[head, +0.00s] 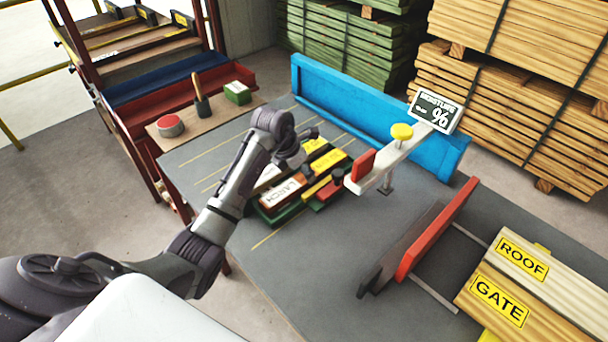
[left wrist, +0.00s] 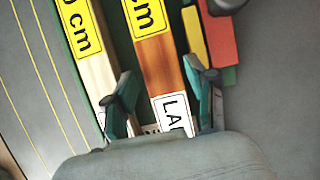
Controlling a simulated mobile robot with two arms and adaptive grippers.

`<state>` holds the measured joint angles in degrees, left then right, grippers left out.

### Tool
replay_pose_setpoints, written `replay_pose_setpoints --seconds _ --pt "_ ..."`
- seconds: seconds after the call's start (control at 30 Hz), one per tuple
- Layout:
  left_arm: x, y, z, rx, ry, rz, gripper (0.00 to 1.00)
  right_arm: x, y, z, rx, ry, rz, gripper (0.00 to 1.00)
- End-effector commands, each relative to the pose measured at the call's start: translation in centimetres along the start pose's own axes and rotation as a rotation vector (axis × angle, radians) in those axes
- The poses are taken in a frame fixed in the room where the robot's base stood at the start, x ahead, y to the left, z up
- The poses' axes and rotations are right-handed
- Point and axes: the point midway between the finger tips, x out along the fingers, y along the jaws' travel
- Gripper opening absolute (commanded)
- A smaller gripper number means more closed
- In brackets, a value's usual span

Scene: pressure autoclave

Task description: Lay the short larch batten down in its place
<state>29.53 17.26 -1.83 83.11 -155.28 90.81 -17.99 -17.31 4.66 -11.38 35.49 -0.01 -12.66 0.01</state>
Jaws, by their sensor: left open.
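A reddish-brown batten (left wrist: 156,65) shows in the left wrist view with a yellow "cm" label and a white label reading "LA", its rest hidden. A paler batten (left wrist: 98,70) with a "0 cm" label lies beside it. In the head view a white LARCH label (head: 282,192) shows on the green holder (head: 277,215), where the battens lie side by side. My left gripper (left wrist: 160,105) is open, its fingers on either side of the brown batten. In the head view it is above the holder, fingertips mostly hidden. My right gripper is out of view.
A moisture meter (head: 436,112) on a pale arm with a red block (head: 361,165) stands right of the holder. A blue trough (head: 375,110) runs behind. A red-edged stop (head: 437,230) and boards labelled ROOF and GATE (head: 500,300) are at the right. The grey tabletop (head: 290,275) is clear in front.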

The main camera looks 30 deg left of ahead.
Motion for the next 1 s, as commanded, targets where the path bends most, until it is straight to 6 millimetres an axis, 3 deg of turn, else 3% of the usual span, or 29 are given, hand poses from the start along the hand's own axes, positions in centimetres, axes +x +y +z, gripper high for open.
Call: replay_pose_setpoints --seconds 0.2,0.4,0.6,1.0 --pt "-4.9 0.2 0.0 0.002 -0.002 0.006 0.57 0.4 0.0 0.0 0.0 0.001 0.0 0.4" --pt "-8.2 0.1 0.0 0.001 -0.001 0.003 0.57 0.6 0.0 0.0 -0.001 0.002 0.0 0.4" --pt "-9.4 0.0 -0.1 0.001 0.002 0.0 0.57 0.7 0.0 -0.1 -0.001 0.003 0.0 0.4" --pt "-9.4 0.0 0.0 0.0 0.002 0.0 0.57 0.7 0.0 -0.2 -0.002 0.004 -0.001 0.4"
